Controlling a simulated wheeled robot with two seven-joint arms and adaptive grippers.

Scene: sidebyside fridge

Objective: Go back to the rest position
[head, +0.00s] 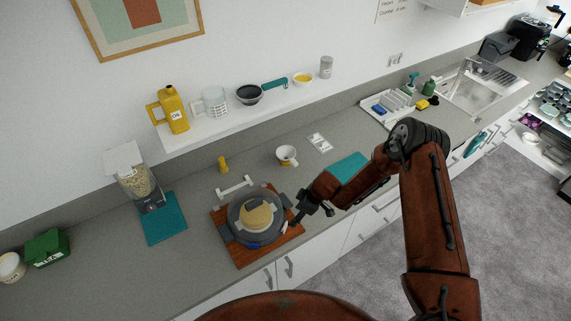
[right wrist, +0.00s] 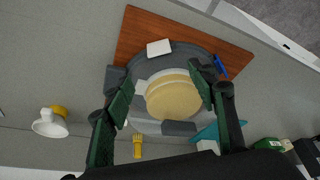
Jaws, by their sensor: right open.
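My right gripper (head: 302,208) is at the right edge of a round grey appliance (head: 236,222) that holds a tan disc (head: 257,217). In the right wrist view its two fingers (right wrist: 160,92) are spread apart with nothing gripped between them. The tan disc (right wrist: 173,98) shows below and between the fingers. I cannot tell whether a finger touches the appliance. My right arm reaches in from the right over the counter. My left gripper is not in view.
The appliance stands on a wooden board (head: 241,258). A white cup (head: 287,155), a yellow item (head: 223,164), teal mats (head: 162,226) and a cereal dispenser (head: 133,176) are on the counter. A shelf above holds a yellow jug (head: 172,112). A sink (head: 474,91) is at right.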

